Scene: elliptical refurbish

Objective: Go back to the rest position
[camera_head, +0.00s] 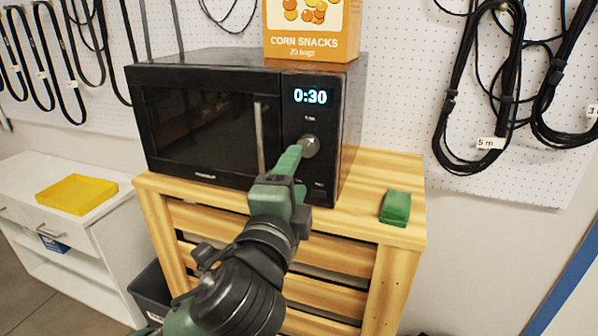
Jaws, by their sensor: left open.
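My left gripper (298,170) has green fingers and is open, with nothing visible between them. It is in front of the right side of a black microwave (200,125), its upper fingertip close to the round knob (309,146). I cannot tell whether the fingertip touches the knob. The microwave display (310,97) reads 0:30, and its door is shut. The gripper and forearm hide part of the lower control panel and the wooden stand. My right gripper is not in view.
The microwave stands on a slatted wooden stand (385,230). A green block (395,207) lies on its right end. A corn snacks box (312,30) sits on the microwave. A white cabinet (80,225) with a yellow tray (76,194) is left. Black cables (480,90) hang on the pegboard.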

